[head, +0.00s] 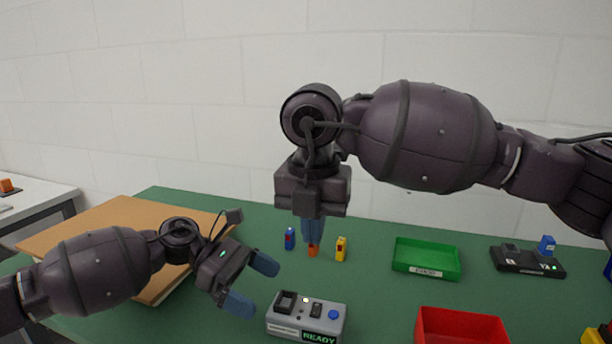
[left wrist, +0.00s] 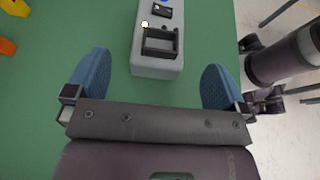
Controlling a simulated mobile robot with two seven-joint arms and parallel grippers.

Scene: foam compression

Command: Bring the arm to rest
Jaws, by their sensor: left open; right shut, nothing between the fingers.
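My left gripper (head: 252,284) is open and empty at the left of the grey device. In the left wrist view, its blue fingers (left wrist: 155,80) are spread, with the near end of the device ahead between them. My right gripper (head: 313,238) points down over the table, its blue fingers shut with nothing between them. An orange block (head: 313,251) shows just below its fingertips; whether they touch cannot be told. The grey device (head: 305,317) has a slot, a lit lamp, a blue button and a display reading READY; it also shows in the left wrist view (left wrist: 157,65).
A blue block (head: 290,239) and a yellow block (head: 341,249) stand beside the orange one. A green tray (head: 426,274), a red tray (head: 462,314) and a black device (head: 528,262) with a blue block are on the right. A brown board (head: 105,222) lies at left.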

